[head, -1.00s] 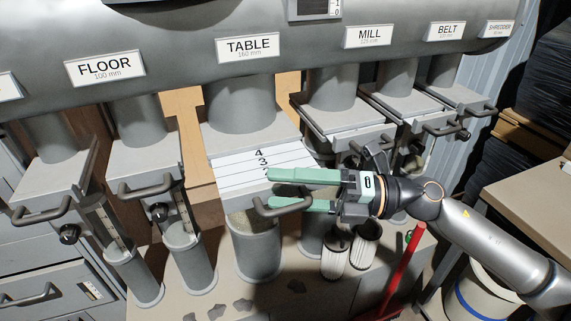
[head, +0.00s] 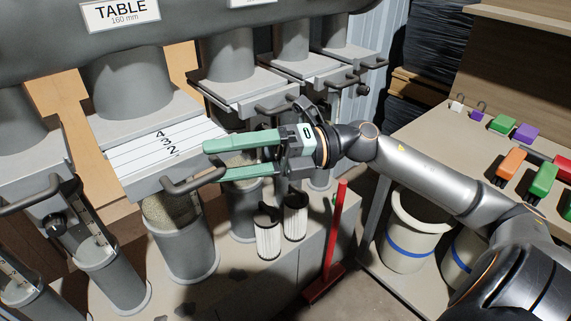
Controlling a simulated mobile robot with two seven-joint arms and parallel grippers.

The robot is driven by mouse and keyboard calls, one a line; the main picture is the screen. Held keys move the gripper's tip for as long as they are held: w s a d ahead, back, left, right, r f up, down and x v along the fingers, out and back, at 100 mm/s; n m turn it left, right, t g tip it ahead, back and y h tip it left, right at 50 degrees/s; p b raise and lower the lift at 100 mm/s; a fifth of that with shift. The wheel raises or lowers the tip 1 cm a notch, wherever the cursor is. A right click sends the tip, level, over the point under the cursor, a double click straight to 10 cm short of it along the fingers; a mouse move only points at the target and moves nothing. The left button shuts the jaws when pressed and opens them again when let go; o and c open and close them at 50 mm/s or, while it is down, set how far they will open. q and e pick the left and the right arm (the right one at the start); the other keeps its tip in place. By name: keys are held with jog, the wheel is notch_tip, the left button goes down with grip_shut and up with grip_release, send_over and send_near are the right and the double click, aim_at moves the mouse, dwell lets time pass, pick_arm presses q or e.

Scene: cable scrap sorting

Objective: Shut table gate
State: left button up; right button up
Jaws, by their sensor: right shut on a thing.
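The table gate (head: 140,160) is a flat white plate marked 4, 3, 2 with black lines. It sticks out toward me from under the pipe below the TABLE sign (head: 120,12). Its dark curved handle (head: 178,187) is at its front edge. My right gripper (head: 209,163) comes in from the right, with its green fingers at the right part of this handle, one above and one lower. It is shut on the handle, and the fingers partly hide its right end. My left gripper is out of view.
Neighbouring gates with handles (head: 280,108) stand to the right and left. Below are grey cylinders (head: 185,245) and two ribbed filters (head: 267,235). A bench (head: 420,140) with coloured pieces is at right.

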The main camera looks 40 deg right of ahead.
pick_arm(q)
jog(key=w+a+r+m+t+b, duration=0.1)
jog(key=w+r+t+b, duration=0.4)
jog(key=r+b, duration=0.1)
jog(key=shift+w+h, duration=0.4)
pick_arm(e)
jog(key=f+v, duration=0.1)
jog(key=v, duration=0.8)
jog(key=shift+w, duration=0.15)
dwell(0.4)
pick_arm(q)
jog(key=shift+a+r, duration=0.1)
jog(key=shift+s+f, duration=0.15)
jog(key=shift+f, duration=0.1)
